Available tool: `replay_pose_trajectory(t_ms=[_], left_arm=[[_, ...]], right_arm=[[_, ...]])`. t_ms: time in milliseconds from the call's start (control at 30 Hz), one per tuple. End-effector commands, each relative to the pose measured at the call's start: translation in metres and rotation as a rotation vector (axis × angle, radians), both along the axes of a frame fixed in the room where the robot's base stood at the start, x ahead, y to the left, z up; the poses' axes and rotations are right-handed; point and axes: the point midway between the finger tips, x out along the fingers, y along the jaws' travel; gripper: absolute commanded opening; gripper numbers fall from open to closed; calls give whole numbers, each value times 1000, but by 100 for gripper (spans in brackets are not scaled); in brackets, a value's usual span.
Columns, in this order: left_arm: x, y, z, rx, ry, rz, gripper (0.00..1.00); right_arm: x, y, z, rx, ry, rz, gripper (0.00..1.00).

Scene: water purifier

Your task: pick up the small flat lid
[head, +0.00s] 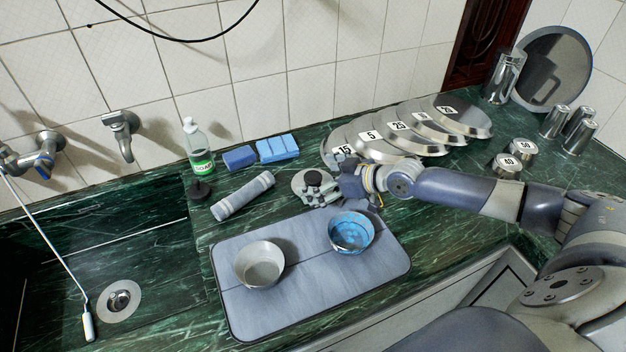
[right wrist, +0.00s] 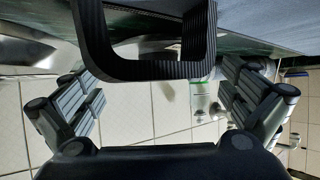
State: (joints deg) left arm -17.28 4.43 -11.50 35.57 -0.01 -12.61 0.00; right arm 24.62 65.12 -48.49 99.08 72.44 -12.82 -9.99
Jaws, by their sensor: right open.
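The small flat lid (head: 299,181) is a pale round disc with a black knob (head: 314,178). It lies on the green counter behind the grey mat, in front of the row of large numbered lids. My right gripper (head: 318,189) reaches in from the right, open, with its fingers at the lid and around the knob's side. They partly cover the lid's right side, and I cannot tell whether they touch it. In the right wrist view the open fingers (right wrist: 163,100) stand wide apart. A dark ribbed loop crosses between them and hides much of what lies beyond. My left gripper is not in view.
A grey mat (head: 315,292) holds a grey bowl (head: 260,265) and a blue bowl (head: 351,233), the latter close to my right gripper. A rolled towel (head: 243,196), blue sponges (head: 277,148) and a soap bottle (head: 198,148) stand left. Large numbered lids (head: 403,143) lie behind.

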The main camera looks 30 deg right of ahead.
Motion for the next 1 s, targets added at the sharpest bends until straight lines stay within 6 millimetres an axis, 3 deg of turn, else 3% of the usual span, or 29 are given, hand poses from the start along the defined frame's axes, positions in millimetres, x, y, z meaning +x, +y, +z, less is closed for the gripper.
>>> replay_pose_trajectory(t_ms=[133,400,433,567,867,1000], left_arm=[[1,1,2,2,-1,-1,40],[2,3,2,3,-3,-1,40],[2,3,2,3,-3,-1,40],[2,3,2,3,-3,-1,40],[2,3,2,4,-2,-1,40],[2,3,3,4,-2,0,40]], right_arm=[[12,7,-6,2,-1,0,100],[14,8,-9,0,-1,-1,100],[14,8,-9,0,-1,-1,98],[14,8,-9,0,-1,-1,68],[14,8,-8,0,-1,-1,67],[15,8,4,1,-4,1,67]])
